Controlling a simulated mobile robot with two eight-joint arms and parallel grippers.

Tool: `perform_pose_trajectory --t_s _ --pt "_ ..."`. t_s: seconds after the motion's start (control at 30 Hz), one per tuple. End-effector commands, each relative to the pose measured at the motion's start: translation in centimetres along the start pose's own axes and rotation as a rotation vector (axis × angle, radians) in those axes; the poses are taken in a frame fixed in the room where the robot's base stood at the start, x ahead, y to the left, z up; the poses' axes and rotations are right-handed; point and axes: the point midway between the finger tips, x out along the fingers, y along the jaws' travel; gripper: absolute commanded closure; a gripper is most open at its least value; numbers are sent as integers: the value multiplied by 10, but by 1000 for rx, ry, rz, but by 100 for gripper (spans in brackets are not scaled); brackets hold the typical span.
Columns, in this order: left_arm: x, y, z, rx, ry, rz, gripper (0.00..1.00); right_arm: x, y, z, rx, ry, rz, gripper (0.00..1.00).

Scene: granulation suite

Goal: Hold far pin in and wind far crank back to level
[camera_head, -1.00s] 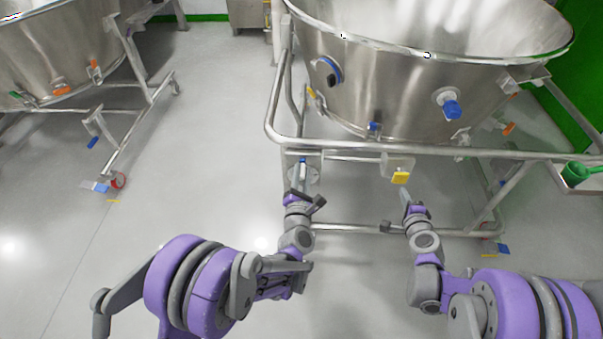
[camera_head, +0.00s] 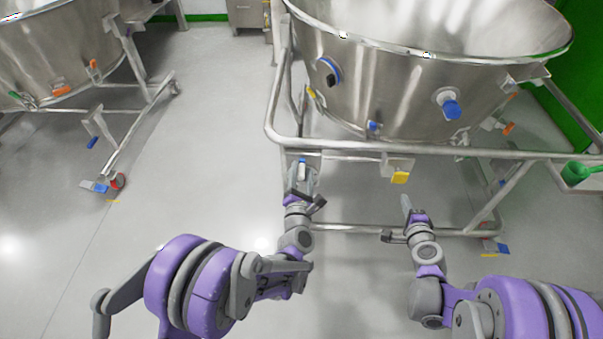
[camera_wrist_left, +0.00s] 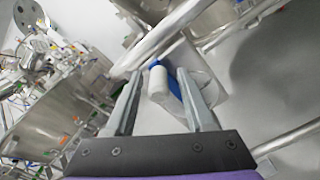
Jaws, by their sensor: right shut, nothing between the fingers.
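My left gripper (camera_head: 301,182) is at the left end of the near vessel's frame, just below the horizontal rail. In the left wrist view its two fingers (camera_wrist_left: 158,100) stand apart on either side of a white cylindrical piece (camera_wrist_left: 158,80) with a blue part (camera_wrist_left: 174,82). Whether the fingers touch it is unclear. My right gripper (camera_head: 406,204) is shut and empty, below and apart from a yellow tab (camera_head: 400,177) on a bracket under the rail. The frames do not make clear which fittings are the far pin and the far crank.
The steel vessel (camera_head: 400,95) sits in a tubular frame (camera_head: 345,148) above both grippers. It carries a blue knob (camera_head: 452,109) and a black knob (camera_head: 331,80). A second vessel (camera_head: 60,50) stands at left. The grey floor (camera_head: 215,130) between them is clear.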

Motion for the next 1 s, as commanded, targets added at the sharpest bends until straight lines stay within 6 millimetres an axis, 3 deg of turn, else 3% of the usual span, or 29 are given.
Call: perform_pose_trajectory --t_s 0.07,0.4,1.0 --pt "0 0 0 0 0 1 30 0 0 0 0 0 0 100" --pt "-4 0 0 0 0 1 30 0 0 0 0 0 0 100" --pt "-75 1 0 0 0 1 30 0 0 0 0 0 0 100"
